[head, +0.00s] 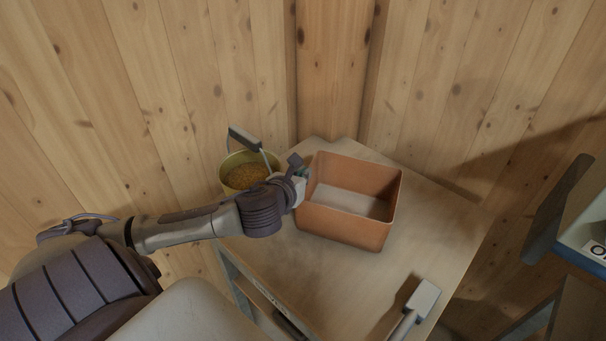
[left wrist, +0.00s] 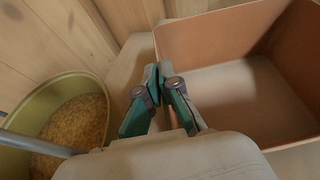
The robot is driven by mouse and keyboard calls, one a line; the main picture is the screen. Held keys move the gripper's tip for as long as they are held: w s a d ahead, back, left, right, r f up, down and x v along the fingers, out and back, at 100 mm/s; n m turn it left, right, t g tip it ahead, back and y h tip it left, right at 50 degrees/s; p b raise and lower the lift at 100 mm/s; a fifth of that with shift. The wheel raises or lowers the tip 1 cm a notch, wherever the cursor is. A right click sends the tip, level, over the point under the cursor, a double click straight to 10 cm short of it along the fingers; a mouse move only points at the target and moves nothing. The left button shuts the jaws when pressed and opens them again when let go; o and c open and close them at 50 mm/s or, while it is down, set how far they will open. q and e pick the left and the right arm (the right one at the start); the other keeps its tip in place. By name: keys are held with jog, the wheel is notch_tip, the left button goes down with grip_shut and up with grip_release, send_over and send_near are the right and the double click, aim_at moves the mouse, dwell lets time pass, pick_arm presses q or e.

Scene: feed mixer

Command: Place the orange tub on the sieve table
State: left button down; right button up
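The orange tub (head: 345,229) is an open, square-sided box with a pale grey-brown bottom inside. It appears to rest on the light wooden table (head: 447,222), near the back corner. I cannot tell whether this is the sieve table. My left gripper (head: 301,177) is at the tub's left wall. In the left wrist view its green fingertips (left wrist: 158,74) are close together with the tub's left rim between them, and the tub (left wrist: 213,40) fills the right side. The far part of the left wall is partly hidden by my gripper. My right gripper is in neither view.
A yellow-green bucket (head: 225,165) of grain, with a dark handle grip (head: 244,137), stands left of the tub. A pale block-headed tool (head: 424,298) lies at the table's front. Wood walls (head: 330,70) close off the back. A blue-grey unit (head: 582,226) stands at the right.

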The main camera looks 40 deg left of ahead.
pick_arm(q)
jog(key=c, duration=1.8)
grip_release()
jog(key=shift+c, duration=0.2)
jog(key=o, duration=0.5)
jog(key=shift+r, duration=0.1)
jog(key=p+v, duration=0.5)
jog(key=v, duration=0.7)
